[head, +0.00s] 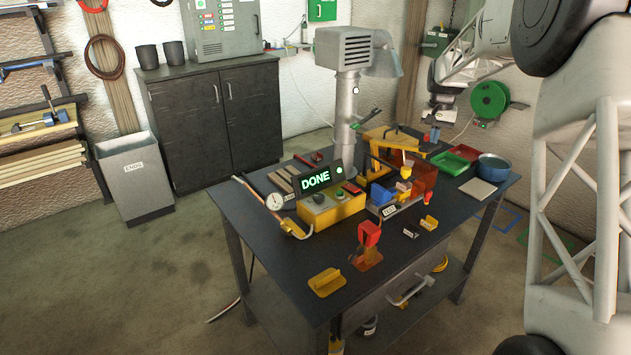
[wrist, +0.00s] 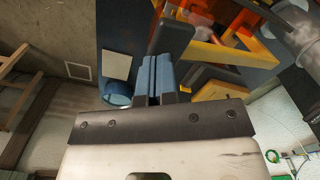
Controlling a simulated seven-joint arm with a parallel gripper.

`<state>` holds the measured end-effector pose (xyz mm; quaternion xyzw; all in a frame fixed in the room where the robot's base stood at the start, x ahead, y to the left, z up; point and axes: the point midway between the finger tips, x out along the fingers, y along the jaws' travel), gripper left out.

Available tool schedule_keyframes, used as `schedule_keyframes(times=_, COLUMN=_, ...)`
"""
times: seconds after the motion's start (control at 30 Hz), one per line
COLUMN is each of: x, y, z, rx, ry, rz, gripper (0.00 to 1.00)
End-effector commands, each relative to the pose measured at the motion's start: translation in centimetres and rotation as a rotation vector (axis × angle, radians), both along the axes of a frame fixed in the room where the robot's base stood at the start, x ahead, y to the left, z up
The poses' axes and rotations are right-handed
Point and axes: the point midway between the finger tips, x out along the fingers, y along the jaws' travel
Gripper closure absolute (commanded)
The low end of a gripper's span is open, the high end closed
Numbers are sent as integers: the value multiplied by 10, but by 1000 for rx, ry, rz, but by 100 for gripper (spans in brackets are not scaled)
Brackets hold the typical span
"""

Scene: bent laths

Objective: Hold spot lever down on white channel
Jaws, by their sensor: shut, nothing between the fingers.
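My gripper (head: 440,108) hangs above the far right of the table in the head view. In the wrist view its two blue-grey fingers (wrist: 156,78) are together, with nothing between them. A yellow control box (head: 332,207) stands mid-table with a lit green "DONE" display (head: 316,181) behind it. A yellow-framed machine (head: 392,140) with orange panels stands behind and right of it; it also shows in the wrist view (wrist: 212,88). I cannot tell which part is the spot lever. No white channel can be picked out on the table. My gripper touches neither box nor machine.
A blue bowl (head: 493,166), pale square tile (head: 477,189), red tray (head: 466,153) and green tray (head: 447,163) fill the table's right end. A grey duct (head: 345,105) rises behind the display. A red-topped orange piece (head: 369,236) stands near the front. The front left tabletop is mostly clear.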

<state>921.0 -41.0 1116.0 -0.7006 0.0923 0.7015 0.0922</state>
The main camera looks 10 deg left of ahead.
Motion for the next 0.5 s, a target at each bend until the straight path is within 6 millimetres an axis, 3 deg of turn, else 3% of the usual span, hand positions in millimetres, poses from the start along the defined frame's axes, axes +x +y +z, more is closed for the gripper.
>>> schedule_keyframes(times=0.5, x=6, y=6, z=30, rx=-1, ry=-2, rz=0, gripper=100)
